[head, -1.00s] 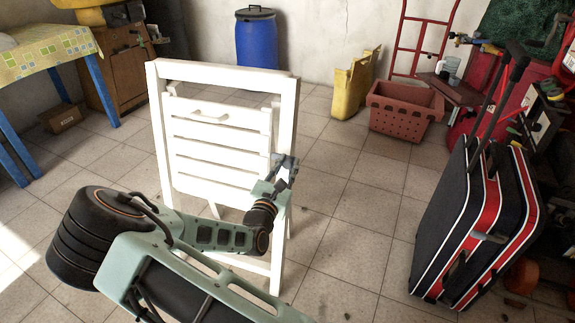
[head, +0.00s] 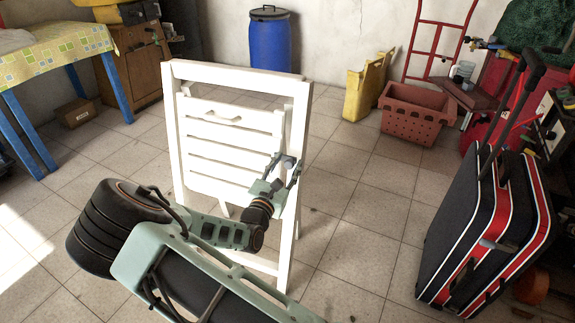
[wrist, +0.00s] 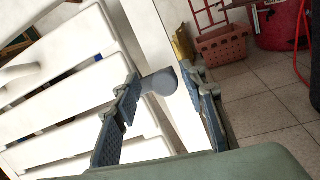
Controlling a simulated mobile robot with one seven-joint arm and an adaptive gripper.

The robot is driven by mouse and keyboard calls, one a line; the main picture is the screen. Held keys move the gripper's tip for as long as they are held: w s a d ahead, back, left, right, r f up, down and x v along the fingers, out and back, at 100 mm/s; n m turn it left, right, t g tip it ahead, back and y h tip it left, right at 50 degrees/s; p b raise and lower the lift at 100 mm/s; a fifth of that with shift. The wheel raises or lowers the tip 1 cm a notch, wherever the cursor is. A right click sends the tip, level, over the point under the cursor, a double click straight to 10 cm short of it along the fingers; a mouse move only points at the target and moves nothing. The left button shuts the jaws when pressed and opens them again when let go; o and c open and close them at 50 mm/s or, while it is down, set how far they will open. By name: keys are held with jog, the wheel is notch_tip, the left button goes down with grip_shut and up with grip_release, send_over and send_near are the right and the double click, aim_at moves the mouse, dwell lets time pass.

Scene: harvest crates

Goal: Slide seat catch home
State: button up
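A white slatted folding chair (head: 235,130) stands folded upright in the head view, its slatted seat panel flat within the frame. The seat catch (wrist: 160,82) is a grey rounded knob on a short stem near the chair's right leg, also visible in the head view (head: 288,161). My gripper (head: 281,173) is at the chair's right side. In the wrist view my gripper (wrist: 162,112) is open, one finger left of the knob and one right. The knob appears between them, with a gap to the right finger. Whether the left finger touches the stem is unclear.
A dark suitcase (head: 480,235) with red bands stands at the right. A red basket (head: 415,115), yellow container (head: 362,90) and blue barrel (head: 270,42) are behind the chair. A table (head: 60,55) stands at the left. Tiled floor between chair and suitcase is clear.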

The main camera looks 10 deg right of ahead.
jog(key=v, duration=1.2)
